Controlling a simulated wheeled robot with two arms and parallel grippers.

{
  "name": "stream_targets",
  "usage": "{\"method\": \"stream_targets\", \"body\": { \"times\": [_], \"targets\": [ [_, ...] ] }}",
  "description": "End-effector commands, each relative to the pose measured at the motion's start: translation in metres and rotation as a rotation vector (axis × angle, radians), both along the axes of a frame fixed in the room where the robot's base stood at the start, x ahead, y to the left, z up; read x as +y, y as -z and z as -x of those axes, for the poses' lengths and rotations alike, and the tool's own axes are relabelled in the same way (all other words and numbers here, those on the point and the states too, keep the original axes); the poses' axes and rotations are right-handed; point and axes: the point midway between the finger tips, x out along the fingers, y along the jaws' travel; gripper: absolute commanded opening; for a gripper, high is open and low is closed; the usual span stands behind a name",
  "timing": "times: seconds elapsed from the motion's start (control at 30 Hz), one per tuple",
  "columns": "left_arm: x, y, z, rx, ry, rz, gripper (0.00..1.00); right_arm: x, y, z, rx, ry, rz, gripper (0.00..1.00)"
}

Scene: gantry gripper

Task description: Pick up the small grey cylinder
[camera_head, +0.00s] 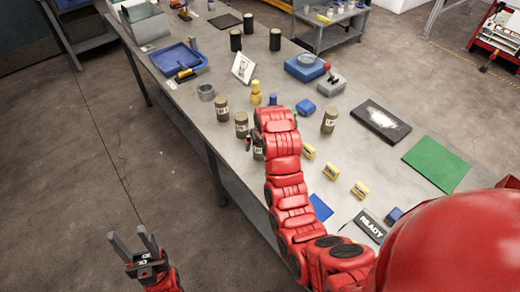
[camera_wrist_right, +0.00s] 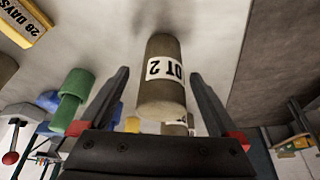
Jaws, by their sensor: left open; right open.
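Several grey-brown labelled cylinders stand on the table, among them one at the left (camera_head: 222,108), one beside it (camera_head: 241,125) and one to the right of my arm (camera_head: 330,120). Another (camera_head: 258,152) is partly hidden by my right arm. A shorter, plain grey cylinder (camera_head: 206,92) stands near the table's left edge. My left gripper (camera_head: 135,242) is open and empty, over the floor left of the table.
Yellow (camera_head: 256,90) and green (camera_wrist_right: 73,95) items stand near the cylinders. Small yellow blocks (camera_head: 309,151) lie right of my arm.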

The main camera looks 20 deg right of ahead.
Motion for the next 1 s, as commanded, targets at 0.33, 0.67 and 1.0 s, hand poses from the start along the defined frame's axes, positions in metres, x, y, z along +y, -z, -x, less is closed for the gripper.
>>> {"method": "stream_targets", "body": {
  "times": [0.33, 0.67, 1.0],
  "targets": [
    [0.0, -0.024, 0.0, -0.002, 0.0, 0.0, 0.5, 0.003, 0.025, -0.013, -0.002, -0.001, -0.001, 0.97],
    [0.0, -0.023, 0.0, -0.001, 0.0, 0.0, 0.5, 0.002, 0.027, -0.013, -0.004, -0.001, 0.0, 0.77],
    [0.0, -0.023, 0.0, -0.002, 0.0, 0.0, 0.5, 0.002, 0.026, -0.013, -0.004, -0.001, 0.0, 0.16]
  ]
}}
